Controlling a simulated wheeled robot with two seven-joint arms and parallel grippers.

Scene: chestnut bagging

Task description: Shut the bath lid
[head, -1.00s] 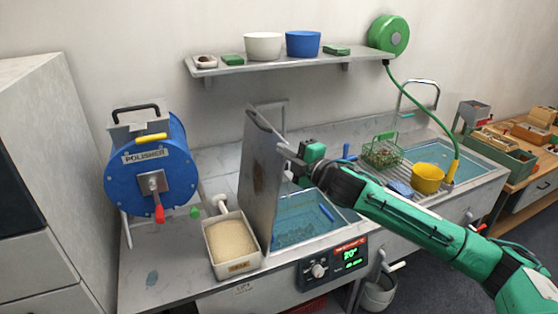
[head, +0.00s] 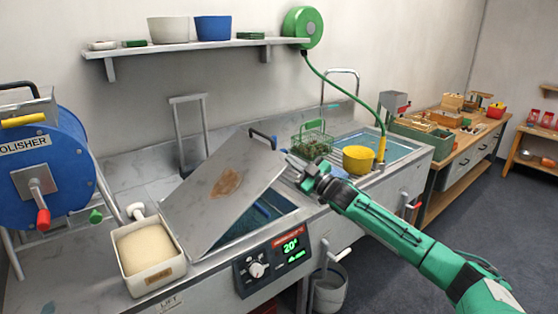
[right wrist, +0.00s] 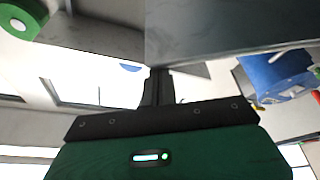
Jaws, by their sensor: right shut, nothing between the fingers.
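The bath lid (head: 222,190) is a grey metal plate with a brown stain, tilted part-way down over the bath (head: 285,210). Blue water shows beneath its raised right edge. A dark handle (head: 262,137) stands at the lid's far corner. My right gripper (head: 293,170) is shut and empty at the lid's raised right edge; whether it touches is hard to tell. In the right wrist view the gripper fingers (right wrist: 158,88) are by a grey plate edge, probably the lid (right wrist: 230,28). My left gripper is out of view.
A control panel (head: 272,262) reading 20° is on the bath's front. A tub of beige grain (head: 147,250) stands left of the lid, beside the blue polisher (head: 40,165). A green wire basket (head: 312,143) and yellow pot (head: 357,159) stand to the right.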

